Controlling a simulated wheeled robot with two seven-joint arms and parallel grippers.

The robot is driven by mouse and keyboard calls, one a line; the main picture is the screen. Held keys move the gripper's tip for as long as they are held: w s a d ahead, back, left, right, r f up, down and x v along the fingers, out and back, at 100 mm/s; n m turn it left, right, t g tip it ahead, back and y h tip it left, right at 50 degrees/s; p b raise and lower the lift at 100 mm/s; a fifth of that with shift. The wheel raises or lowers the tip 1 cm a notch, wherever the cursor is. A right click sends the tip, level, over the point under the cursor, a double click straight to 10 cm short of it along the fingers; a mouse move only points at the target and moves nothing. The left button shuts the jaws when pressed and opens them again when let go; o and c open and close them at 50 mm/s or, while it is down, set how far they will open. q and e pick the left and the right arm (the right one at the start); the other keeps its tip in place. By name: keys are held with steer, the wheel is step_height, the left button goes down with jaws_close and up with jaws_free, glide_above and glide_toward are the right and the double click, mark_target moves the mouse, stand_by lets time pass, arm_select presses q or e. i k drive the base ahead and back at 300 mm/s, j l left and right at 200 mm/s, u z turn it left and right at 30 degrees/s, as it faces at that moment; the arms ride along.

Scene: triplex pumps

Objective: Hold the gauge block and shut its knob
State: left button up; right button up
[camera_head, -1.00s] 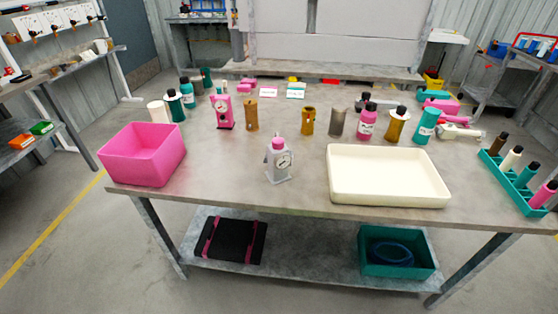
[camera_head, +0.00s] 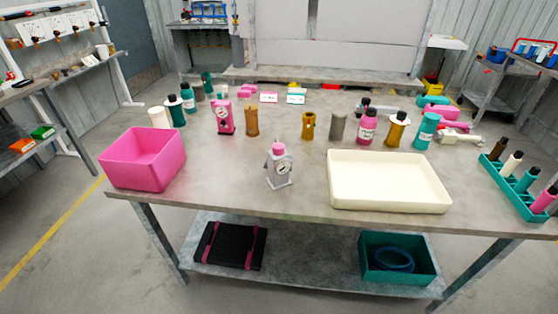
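The gauge block (camera_head: 279,170) is a grey block with a round white dial on its front and a pink knob (camera_head: 278,148) on top. It stands upright near the front middle of the table (camera_head: 235,188), between the pink bin and the cream tray. A second, pink gauge-like block (camera_head: 224,117) with a dial stands further back on the left. Whether the grey block's knob is open or shut cannot be told. Neither of my grippers shows in the head view.
A pink bin (camera_head: 146,172) stands left and a cream tray (camera_head: 388,205) right of the gauge block. Several bottles and cylinders stand in a row behind. A teal rack (camera_head: 517,200) is at the right edge. The table around the block is clear.

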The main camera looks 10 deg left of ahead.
mark_target(278, 148)
steer(key=i+j+z, duration=0.15)
steer(key=j+z, duration=0.15)
steer(key=j, duration=0.4)
steer(key=j+z, duration=0.3)
steer(key=j, duration=0.4)
steer(key=i, duration=0.05)
